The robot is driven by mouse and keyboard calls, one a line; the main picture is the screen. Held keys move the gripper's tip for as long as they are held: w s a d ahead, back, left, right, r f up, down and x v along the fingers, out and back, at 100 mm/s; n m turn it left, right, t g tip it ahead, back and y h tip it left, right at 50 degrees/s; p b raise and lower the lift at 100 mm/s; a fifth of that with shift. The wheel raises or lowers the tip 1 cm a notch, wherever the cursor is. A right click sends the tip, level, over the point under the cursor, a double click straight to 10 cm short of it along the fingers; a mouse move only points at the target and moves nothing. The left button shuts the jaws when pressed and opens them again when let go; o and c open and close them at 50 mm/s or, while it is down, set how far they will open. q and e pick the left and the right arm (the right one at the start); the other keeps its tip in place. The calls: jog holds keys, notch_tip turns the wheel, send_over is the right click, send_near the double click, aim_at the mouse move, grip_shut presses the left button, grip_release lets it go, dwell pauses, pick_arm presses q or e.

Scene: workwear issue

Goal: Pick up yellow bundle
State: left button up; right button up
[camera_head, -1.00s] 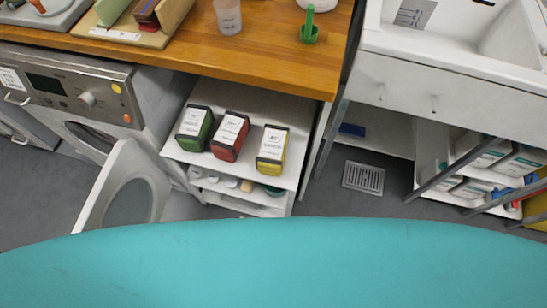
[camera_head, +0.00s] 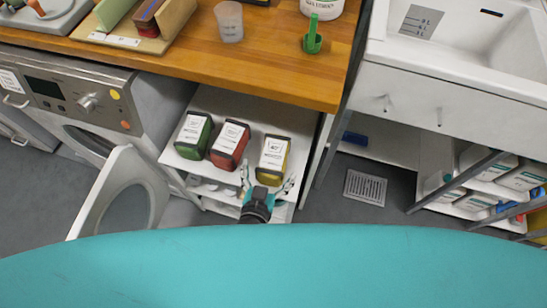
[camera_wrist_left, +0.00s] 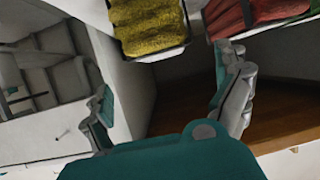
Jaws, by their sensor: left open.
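The yellow bundle (camera_head: 272,160) has a white label and a dark frame. It stands on the white shelf, rightmost in a row with a red bundle (camera_head: 230,145) and a green bundle (camera_head: 193,136). My left gripper (camera_head: 267,178) is open and empty just in front of the yellow bundle, its fingers spread to either side of the bundle's lower end. In the left wrist view the yellow bundle (camera_wrist_left: 148,27) is at the top, beyond the open fingers, and the red bundle (camera_wrist_left: 262,12) is at the upper right. My right gripper is not in view.
The wooden worktop (camera_head: 270,75) overhangs the shelf at the back. An open washer door (camera_head: 125,195) stands left. A sink unit (camera_head: 440,95) is right, with a floor drain (camera_head: 366,187) before it. A lower shelf lies under the bundles.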

aim_at(273, 157)
pick_arm(q)
jog(key=x, duration=0.6)
jog(key=shift+w+a+f+b, duration=0.15)
jog(key=shift+w+f+b, duration=0.05)
jog(key=shift+f+b, duration=0.2)
jog(key=shift+r, duration=0.1)
jog(key=c, duration=1.4)
